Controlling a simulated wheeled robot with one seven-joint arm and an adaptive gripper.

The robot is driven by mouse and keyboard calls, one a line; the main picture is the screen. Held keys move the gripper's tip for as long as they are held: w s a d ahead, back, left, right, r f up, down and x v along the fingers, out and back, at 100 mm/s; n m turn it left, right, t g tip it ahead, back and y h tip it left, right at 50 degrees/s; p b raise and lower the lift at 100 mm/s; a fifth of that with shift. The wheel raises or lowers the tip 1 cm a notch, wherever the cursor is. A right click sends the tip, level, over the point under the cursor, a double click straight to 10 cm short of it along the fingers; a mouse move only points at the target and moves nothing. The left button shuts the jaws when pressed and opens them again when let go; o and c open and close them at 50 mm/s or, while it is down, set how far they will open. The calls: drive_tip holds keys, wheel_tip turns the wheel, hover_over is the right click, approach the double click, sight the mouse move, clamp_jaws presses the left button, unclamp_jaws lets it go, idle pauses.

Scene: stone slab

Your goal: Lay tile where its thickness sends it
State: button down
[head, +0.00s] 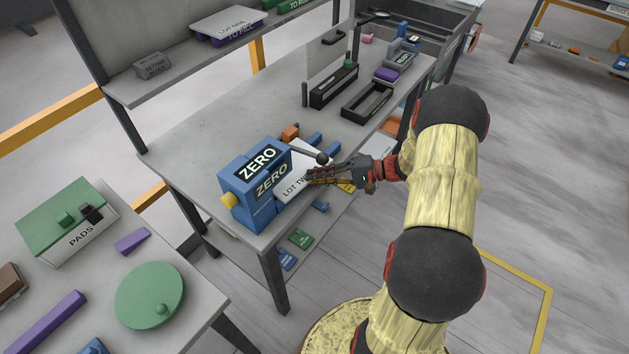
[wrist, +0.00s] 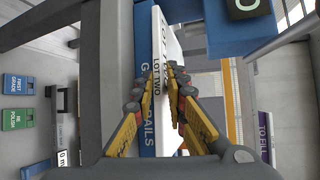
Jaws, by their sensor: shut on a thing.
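The white tile marked "LOT TWO" (head: 300,163) is at the front of the bench, beside the blue block marked "ZERO" (head: 250,172). My gripper (head: 322,175) is shut on the tile's near right edge. In the wrist view the fingers (wrist: 166,95) close on the white tile (wrist: 160,50) from both sides. A blue surface with partly covered lettering ending in "RAILS" (wrist: 145,70) lies right along the tile. The fingers hide part of the tile, and I cannot tell whether it touches the blue surface.
Two dark open trays (head: 333,86) (head: 367,116) stand farther back on the bench. The upper shelf holds a "LOT ONE" plate (head: 228,21) over a purple "TO FILL" piece (head: 240,36). A "PADS" box (head: 82,232) and a green disc (head: 150,294) occupy the left table. Bare bench lies left of the trays.

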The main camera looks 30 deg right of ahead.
drive_tip(key=shift+w+d+b, duration=0.5)
drive_tip(key=shift+w+d, duration=0.1)
drive_tip(key=shift+d, duration=1)
drive_tip(key=shift+w+d+b, duration=0.45)
drive_tip(key=shift+w+d, duration=0.1)
drive_tip(key=shift+d, duration=1.05)
drive_tip(key=shift+w+d+b, duration=0.5)
drive_tip(key=shift+w+d, duration=0.1)
drive_tip(key=shift+d, duration=1)
drive_tip(key=shift+r, duration=0.1)
drive_tip(key=c, duration=1.7)
unclamp_jaws()
drive_tip(key=shift+d, duration=0.1)
drive_tip(key=v, duration=1.1)
drive_tip(key=shift+s+d+r, duration=0.1)
drive_tip(key=shift+s+d, duration=0.15)
drive_tip(key=shift+d, duration=0.05)
